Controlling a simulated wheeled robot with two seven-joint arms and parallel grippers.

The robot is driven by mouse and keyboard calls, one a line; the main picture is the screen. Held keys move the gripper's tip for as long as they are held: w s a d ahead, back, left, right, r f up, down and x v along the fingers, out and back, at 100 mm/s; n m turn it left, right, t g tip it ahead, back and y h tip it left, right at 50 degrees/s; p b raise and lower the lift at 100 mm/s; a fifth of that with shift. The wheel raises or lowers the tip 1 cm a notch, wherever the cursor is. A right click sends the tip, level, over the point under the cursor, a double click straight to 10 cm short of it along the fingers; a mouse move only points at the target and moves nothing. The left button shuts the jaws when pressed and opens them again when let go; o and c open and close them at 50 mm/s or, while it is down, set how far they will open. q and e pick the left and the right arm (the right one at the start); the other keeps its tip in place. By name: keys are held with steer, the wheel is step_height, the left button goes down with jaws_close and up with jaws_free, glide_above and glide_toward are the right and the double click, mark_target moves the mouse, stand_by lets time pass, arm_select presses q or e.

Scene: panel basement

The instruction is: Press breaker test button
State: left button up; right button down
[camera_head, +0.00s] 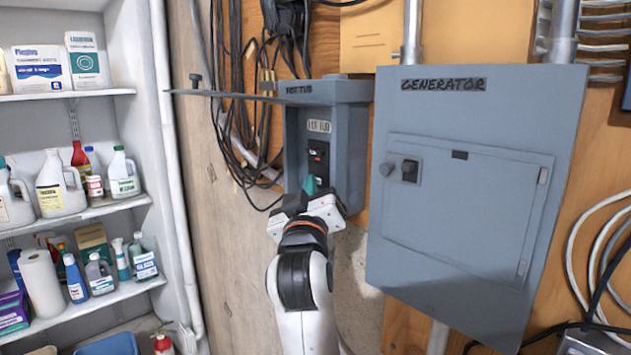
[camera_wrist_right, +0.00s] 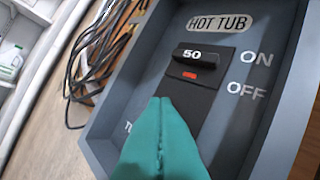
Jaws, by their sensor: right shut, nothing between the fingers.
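The hot tub breaker box (camera_head: 345,110) is grey, hangs on the wall and stands open. Inside is a black breaker (camera_head: 318,158) under a HOT TUB label (camera_head: 319,126). In the right wrist view the breaker's switch (camera_wrist_right: 203,54) reads 50, beside the word ON, with a small red mark (camera_wrist_right: 189,75) below it. My right gripper (camera_head: 309,185) is shut and empty, its teal fingertips (camera_wrist_right: 160,108) in front of the breaker's lower part. The fingers cover the area below the red mark, so the test button is hidden or cannot be made out. I cannot tell whether they touch. My left gripper is not in view.
A large grey GENERATOR panel (camera_head: 470,200) is close on the right. The box's open cover (camera_head: 228,95) sticks out to the left above my gripper. Black cables (camera_head: 240,110) hang on the wall at left. Shelves of bottles (camera_head: 70,205) stand farther left.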

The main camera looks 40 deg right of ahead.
steer(key=shift+a, duration=0.1)
steer(key=shift+s+a, duration=0.1)
steer(key=shift+a, duration=0.5)
steer(key=a, duration=0.5)
steer(key=shift+s+b, duration=0.15)
steer(key=shift+b, duration=0.2)
stand_by(0.7)
